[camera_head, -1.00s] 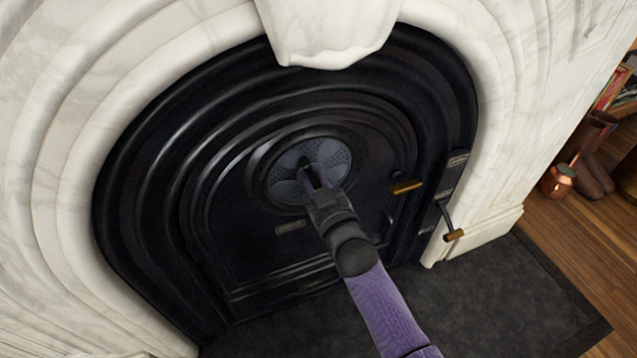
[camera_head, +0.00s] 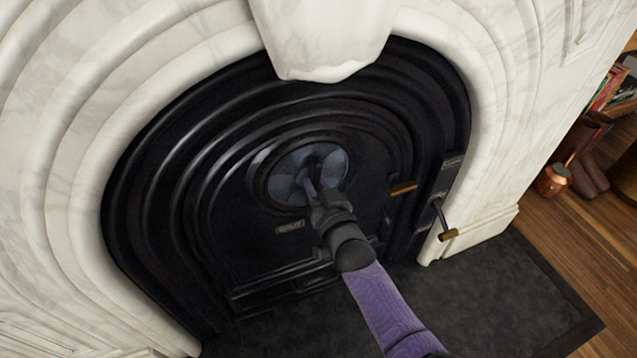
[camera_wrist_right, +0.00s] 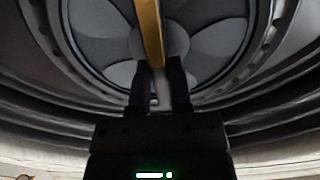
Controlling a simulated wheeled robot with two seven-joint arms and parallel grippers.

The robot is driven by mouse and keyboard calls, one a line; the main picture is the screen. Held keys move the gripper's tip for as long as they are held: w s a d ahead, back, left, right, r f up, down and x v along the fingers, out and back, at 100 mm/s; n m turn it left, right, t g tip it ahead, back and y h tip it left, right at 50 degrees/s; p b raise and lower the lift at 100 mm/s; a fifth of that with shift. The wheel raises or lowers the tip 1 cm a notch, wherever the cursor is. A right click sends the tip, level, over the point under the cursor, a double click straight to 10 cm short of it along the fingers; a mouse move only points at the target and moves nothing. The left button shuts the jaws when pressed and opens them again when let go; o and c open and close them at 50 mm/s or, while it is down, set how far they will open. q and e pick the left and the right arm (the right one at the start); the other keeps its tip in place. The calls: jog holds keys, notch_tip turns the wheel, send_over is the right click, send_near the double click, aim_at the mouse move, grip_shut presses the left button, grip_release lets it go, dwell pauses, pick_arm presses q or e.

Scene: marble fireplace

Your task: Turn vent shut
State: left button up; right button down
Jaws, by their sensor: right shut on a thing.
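The round vent (camera_head: 327,163) is set in the black fireplace door, with grey fan-shaped sectors around a central hub. Its sectors show smooth and pale in the head view, with no perforated areas that I can make out. In the right wrist view the vent (camera_wrist_right: 100,30) fills the top. My right gripper (camera_head: 311,190) reaches to the vent's hub. It is shut on the vent's handle, a brass-coloured bar (camera_wrist_right: 151,35) that runs up from between the fingers in the wrist view. My arm hides the lower right of the vent. My left gripper is not in view.
The black door (camera_head: 250,240) has a brass-tipped latch (camera_head: 402,188) right of the vent and another handle (camera_head: 447,234) lower right. White marble (camera_head: 60,180) surrounds it. A dark hearth slab (camera_head: 480,300) lies below. A copper pot (camera_head: 552,180) stands far right.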

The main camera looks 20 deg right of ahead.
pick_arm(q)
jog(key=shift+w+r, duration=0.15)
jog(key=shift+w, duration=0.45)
pick_arm(e)
jog(key=shift+m, duration=1.1)
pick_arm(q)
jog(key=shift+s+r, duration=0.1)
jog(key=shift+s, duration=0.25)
pick_arm(e)
jog(key=c, duration=0.5)
grip_release()
jog(key=shift+c, duration=0.2)
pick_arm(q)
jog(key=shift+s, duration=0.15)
